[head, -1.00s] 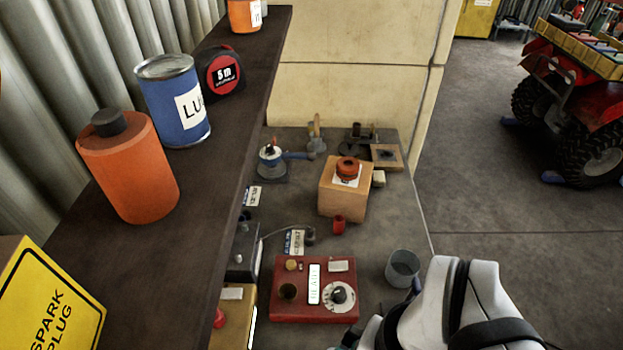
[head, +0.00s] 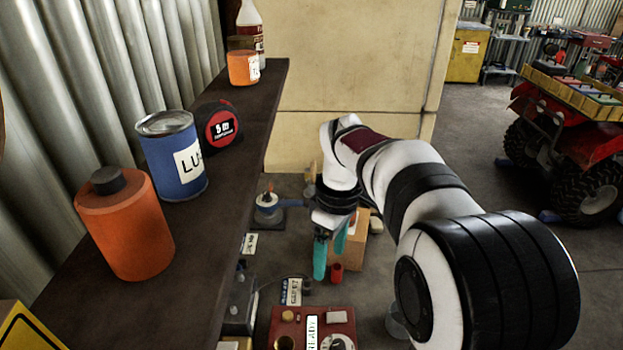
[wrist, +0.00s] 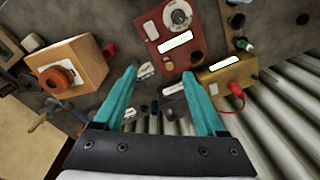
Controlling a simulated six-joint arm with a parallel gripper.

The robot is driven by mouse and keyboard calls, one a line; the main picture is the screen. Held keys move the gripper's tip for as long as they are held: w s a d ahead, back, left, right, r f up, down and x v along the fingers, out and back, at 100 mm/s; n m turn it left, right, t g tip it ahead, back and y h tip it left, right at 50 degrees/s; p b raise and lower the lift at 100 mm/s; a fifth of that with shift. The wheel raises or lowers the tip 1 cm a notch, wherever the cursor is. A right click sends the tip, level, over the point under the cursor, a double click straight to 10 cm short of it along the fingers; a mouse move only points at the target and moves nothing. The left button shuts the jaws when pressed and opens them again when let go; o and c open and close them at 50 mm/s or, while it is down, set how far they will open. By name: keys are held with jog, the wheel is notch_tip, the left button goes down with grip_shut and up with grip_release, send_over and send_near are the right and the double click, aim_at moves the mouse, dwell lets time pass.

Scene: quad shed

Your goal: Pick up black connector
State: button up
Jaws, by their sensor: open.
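A small dark connector (head: 306,285) lies on the grey bench beside a blue-and-white label card (head: 291,293), with a thin cable running left from it. My gripper (head: 330,255), with teal fingers, hangs above the bench just behind and to the right of the connector in the head view. In the wrist view my gripper (wrist: 160,73) is open, with nothing between its fingers. I cannot clearly make out the connector in the wrist view; the left finger may hide it.
A red box with a dial (wrist: 165,38), a wooden box (wrist: 88,62), a red cup (head: 336,273) and a yellow box (wrist: 226,75) stand around. A dark shelf (head: 225,230) with an orange bottle, blue can and tape measure overhangs on the left.

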aim_at(307, 278)
jog(key=w+a+f+n, duration=0.4)
jog(key=w+f+n, duration=0.35)
jog(key=w, duration=0.25)
jog(key=shift+n+h, duration=0.25)
jog(key=shift+h, duration=0.05)
jog(key=f, duration=1.5)
jog(key=shift+a+f, duration=0.3)
grip_shut()
